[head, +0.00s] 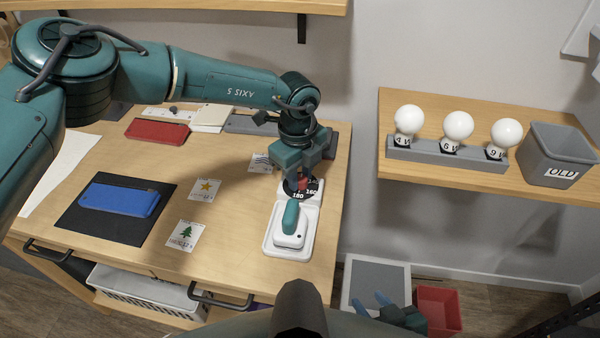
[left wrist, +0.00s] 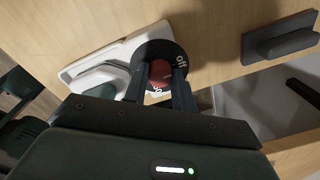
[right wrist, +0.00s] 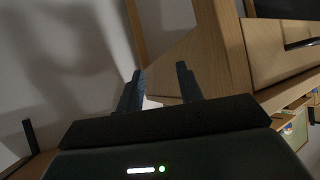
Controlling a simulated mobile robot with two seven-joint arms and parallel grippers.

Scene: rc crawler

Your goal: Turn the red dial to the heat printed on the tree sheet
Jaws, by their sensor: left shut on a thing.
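The red dial (head: 303,184) sits on a black disc with white numbers, 180 and 160 readable, at the back of a white base (head: 272,244). A teal-handled iron (head: 291,221) rests on the front of that base. My left gripper (head: 302,178) points down and is shut on the red dial. The left wrist view shows the dial (left wrist: 161,72) between its fingers, with "Off" on the disc's right side. The tree sheet (head: 185,235) lies at the table's front; its small print is unreadable. My right gripper (right wrist: 160,90) is open and empty, low beside the table.
A star sheet (head: 205,188) and a sheet with wavy lines (head: 262,162) lie on the table. A blue case (head: 120,199) lies on a black mat (head: 77,226). Bulbs (head: 458,126) and a grey bin (head: 556,150) stand on the right shelf. A red bin (head: 440,305) is below.

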